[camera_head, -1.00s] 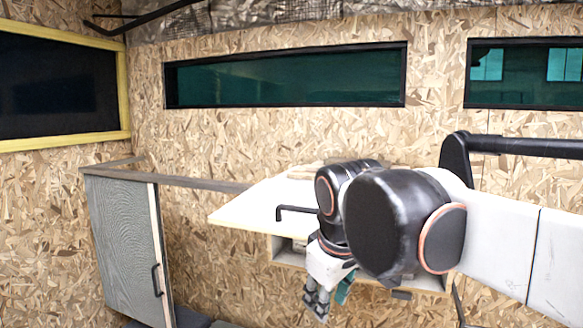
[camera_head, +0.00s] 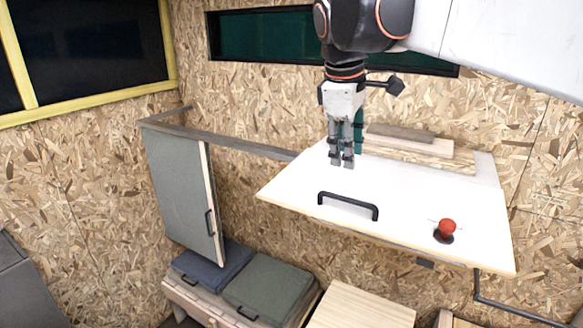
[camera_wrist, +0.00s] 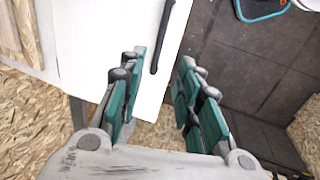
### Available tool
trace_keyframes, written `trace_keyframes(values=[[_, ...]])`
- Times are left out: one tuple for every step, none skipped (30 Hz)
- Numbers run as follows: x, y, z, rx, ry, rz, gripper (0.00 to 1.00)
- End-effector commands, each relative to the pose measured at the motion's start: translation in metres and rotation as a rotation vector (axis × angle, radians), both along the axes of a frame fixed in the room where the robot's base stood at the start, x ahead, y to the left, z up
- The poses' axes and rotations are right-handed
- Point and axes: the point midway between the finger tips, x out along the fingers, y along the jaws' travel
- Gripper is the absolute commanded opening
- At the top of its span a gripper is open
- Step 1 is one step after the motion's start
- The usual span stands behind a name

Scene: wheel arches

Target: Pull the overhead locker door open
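The white locker door (camera_head: 410,205) sticks out from the wall as a near-level panel, its broad face up. A black bar handle (camera_head: 347,205) is on that face near the front edge. My gripper (camera_head: 342,163) points down over the left rear part of the door, behind the handle; whether it touches the panel I cannot tell. In the wrist view my gripper (camera_wrist: 163,70) has its fingers apart with nothing between them. The door (camera_wrist: 110,45) and the handle (camera_wrist: 163,38) show beyond the fingertips. The locker's inside is hidden under the door.
A red ball knob (camera_head: 447,227) is on the door's right part. A grey cabinet door (camera_head: 180,190) with a rail stands at the left. Cushioned boxes (camera_head: 265,285) and a wooden top (camera_head: 360,308) are below. A plank (camera_head: 410,144) lies by the wall behind the door.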

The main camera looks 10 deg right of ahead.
Motion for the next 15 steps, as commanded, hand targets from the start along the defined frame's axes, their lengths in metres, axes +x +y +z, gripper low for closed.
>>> trace_keyframes(values=[[0.002,-0.001,-0.007,0.0,0.0,-0.001,0.31],[0.003,-0.002,-0.012,0.0,0.0,-0.001,0.31],[0.005,-0.004,-0.019,0.0,0.0,-0.001,0.31],[0.006,-0.005,-0.024,0.0,0.0,-0.002,0.31],[0.008,-0.006,-0.03,0.0,0.0,-0.002,0.31],[0.009,-0.007,-0.037,0.0,0.0,-0.002,0.31],[0.01,-0.008,-0.042,0.001,0.0,-0.003,0.31],[0.012,-0.009,-0.048,0.001,0.0,-0.003,0.31],[0.014,-0.01,-0.055,0.001,0.0,-0.003,0.31],[0.015,-0.011,-0.061,0.001,0.0,-0.003,0.31],[0.016,-0.012,-0.066,0.001,0.0,-0.003,0.31],[0.018,-0.013,-0.073,0.001,0.0,-0.003,0.31],[0.019,-0.014,-0.079,0.0,0.0,-0.002,0.31],[0.02,-0.015,-0.083,0.0,-0.001,-0.002,0.31],[0.022,-0.016,-0.09,0.0,-0.001,-0.002,0.31]])
